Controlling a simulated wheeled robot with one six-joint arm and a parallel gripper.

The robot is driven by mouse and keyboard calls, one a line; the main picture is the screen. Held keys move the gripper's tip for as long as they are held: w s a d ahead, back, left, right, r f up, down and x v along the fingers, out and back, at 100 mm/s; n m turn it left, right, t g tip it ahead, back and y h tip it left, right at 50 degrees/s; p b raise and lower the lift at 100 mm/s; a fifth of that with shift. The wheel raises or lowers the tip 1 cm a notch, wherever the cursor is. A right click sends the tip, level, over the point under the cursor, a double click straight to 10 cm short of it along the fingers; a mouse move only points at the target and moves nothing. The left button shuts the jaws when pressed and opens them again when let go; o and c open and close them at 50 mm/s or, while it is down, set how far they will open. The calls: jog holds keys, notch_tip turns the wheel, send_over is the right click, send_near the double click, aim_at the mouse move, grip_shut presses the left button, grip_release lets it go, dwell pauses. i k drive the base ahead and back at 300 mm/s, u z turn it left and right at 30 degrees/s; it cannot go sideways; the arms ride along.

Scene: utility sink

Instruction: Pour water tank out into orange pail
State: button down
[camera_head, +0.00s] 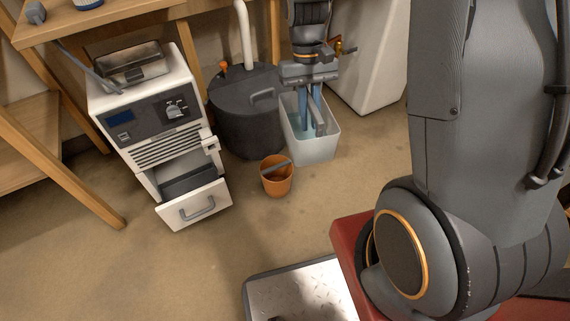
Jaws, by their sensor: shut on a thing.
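A pale open-topped water tank (316,152) with bluish water inside stands beside the dark barrel, behind and right of the pail. I cannot tell whether its base touches the floor. My gripper (317,129) points down into the tank. Its fingers are shut on part of the tank, but the exact grip spot is hard to make out. The tank looks upright. The small orange pail (277,184) stands upright on the floor, in front and left of the tank, apart from it. A grey bar lies across its mouth.
A white machine (165,115) with its lower drawer (195,206) pulled out stands left of the pail. A dark barrel (244,130) with a white pipe stands behind. A white cabinet (368,70) is at the back right. Floor in front of the pail is clear.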

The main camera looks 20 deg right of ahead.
aim_at(277, 177)
jog(key=z, duration=1.95)
jog(key=i, duration=1.15)
jog(key=u, duration=2)
